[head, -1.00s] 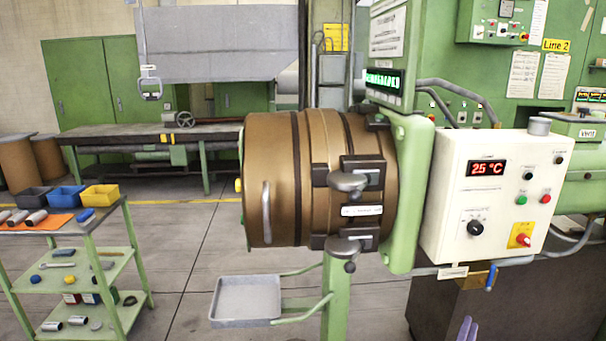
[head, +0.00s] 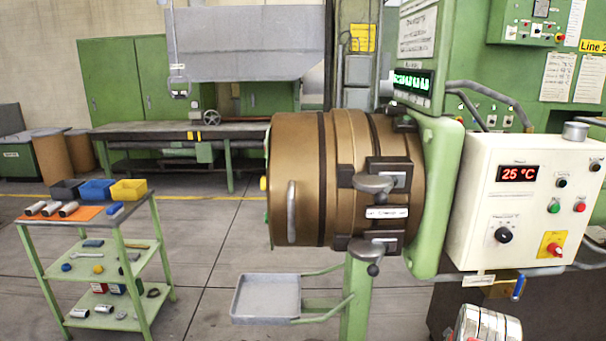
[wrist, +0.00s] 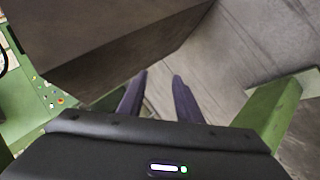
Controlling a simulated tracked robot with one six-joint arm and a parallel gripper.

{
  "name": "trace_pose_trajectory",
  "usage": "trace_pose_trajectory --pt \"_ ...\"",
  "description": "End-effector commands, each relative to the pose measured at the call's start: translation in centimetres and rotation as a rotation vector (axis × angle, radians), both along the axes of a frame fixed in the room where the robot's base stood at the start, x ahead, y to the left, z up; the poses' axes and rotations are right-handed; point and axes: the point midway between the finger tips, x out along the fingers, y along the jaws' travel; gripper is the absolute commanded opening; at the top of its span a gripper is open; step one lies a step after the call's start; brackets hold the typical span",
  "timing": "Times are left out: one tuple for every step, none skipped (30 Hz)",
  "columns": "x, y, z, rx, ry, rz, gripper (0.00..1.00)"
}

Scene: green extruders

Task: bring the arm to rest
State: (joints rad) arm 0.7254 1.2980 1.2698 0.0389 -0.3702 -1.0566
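My gripper (wrist: 158,84) shows in the wrist view, with two dark purple fingers standing apart and nothing between them. It is open and empty. A large brown-grey block-like shape (wrist: 110,50) fills the upper left of that view, beyond the fingers. In the head view the fingers are out of sight. A shiny metal part at the bottom right edge is probably a link of my arm.
The brown extruder barrel (head: 345,180) stands ahead, with a grey tray (head: 266,298) below it. The white control box (head: 525,205) is at right. A green tool cart (head: 95,250) is at left. Floor (head: 205,255) between cart and barrel is clear.

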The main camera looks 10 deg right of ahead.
Motion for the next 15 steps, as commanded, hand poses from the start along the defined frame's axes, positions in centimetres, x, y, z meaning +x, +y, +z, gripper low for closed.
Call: trace_pose_trajectory --pt "0.2 1.1 1.0 0.043 0.003 -0.010 0.32" --pt "0.3 1.7 1.4 0.071 0.007 -0.017 0.32" --pt "0.3 2.6 2.0 0.106 0.011 -0.028 0.32" --pt "0.2 3.2 2.4 0.133 0.015 -0.037 0.32" --pt "0.2 3.9 2.8 0.160 0.020 -0.047 0.32" --pt "0.1 4.8 3.5 0.192 0.025 -0.058 0.32" --pt "0.1 5.5 4.0 0.216 0.029 -0.067 0.32" --pt "0.0 6.2 4.4 0.240 0.035 -0.075 0.32" --pt "-0.2 7.0 5.1 0.270 0.042 -0.088 0.32" --pt "-0.3 7.7 5.6 0.292 0.046 -0.099 0.32" --pt "-0.4 8.4 6.0 0.314 0.052 -0.108 0.32" --pt "-0.6 9.4 6.8 0.341 0.059 -0.119 0.32" --pt "-0.8 10.1 7.3 0.362 0.065 -0.129 0.32" --pt "-1.0 10.8 7.8 0.381 0.071 -0.139 0.32" --pt "-1.2 11.7 8.5 0.406 0.079 -0.152 0.32"
